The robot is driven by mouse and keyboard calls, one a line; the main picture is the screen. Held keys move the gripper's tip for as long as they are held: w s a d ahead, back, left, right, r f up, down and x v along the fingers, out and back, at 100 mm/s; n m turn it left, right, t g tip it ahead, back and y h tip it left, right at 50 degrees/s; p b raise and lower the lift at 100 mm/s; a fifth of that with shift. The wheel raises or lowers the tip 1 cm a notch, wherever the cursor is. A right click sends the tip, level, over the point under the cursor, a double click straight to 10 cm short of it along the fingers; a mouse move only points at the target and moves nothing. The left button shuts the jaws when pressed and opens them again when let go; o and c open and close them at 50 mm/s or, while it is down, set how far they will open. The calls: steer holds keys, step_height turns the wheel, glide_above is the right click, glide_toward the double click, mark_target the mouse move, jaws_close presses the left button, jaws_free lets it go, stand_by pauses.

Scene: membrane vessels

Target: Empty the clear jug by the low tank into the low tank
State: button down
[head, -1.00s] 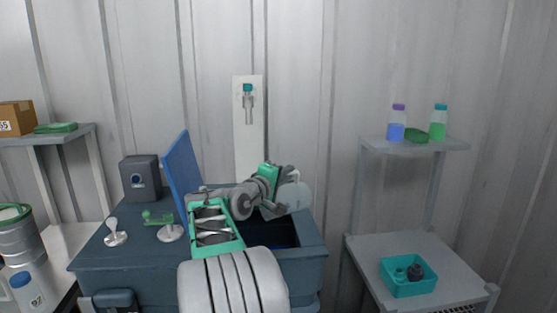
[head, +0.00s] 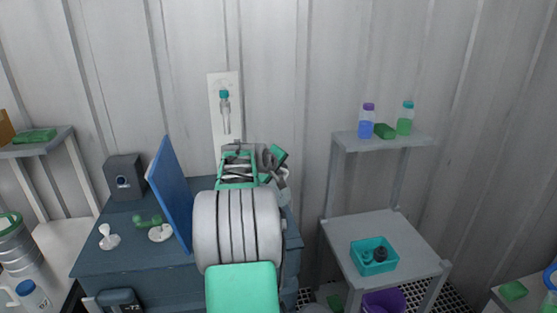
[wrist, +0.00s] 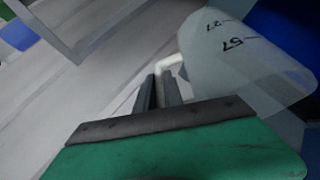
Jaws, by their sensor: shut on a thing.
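My gripper (wrist: 158,82) is shut on the pale handle of a clear jug (wrist: 235,60) in the wrist view. The jug is translucent, with dark graduation marks on its wall, and looks tilted in that view; its contents cannot be made out. In the head view my gripper (head: 276,160) is over the right part of the dark blue low tank (head: 110,250), and my arm hides most of the jug and the tank's opening. The tank's blue lid (head: 170,190) stands raised to the left of my arm.
A dark box (head: 124,177) and a green-handled valve (head: 150,222) sit on the tank top's left. A grey shelf (head: 385,240) at right holds a teal bin (head: 374,256) and, above, two bottles. A purple container (head: 384,301) is low down. A dispenser (head: 225,110) hangs on the wall.

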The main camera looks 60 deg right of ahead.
steer(key=y+p, duration=0.1)
steer(key=p, duration=0.1)
steer(key=y+p, duration=0.1)
steer(key=p, duration=0.2)
steer(key=m+y+p, duration=0.1)
steer(key=y+p, duration=0.1)
steer(key=shift+s+d+f+t+p, duration=0.2)
steer(key=shift+d+f+t+p, duration=0.1)
steer(key=shift+t+p, duration=0.1)
steer(key=shift+d+f+y+b, duration=0.1)
steer(key=shift+f+y+b, duration=0.45)
steer(key=shift+f+y, duration=0.3)
steer(key=shift+s+d+f+m+t+y, duration=0.15)
steer(key=shift+f+m+t+y, duration=0.4)
steer(key=shift+y, duration=0.6)
steer(key=shift+w+f+y, duration=0.1)
steer(key=shift+w+y, duration=0.1)
steer(key=shift+y, duration=0.1)
steer(key=shift+a, duration=0.2)
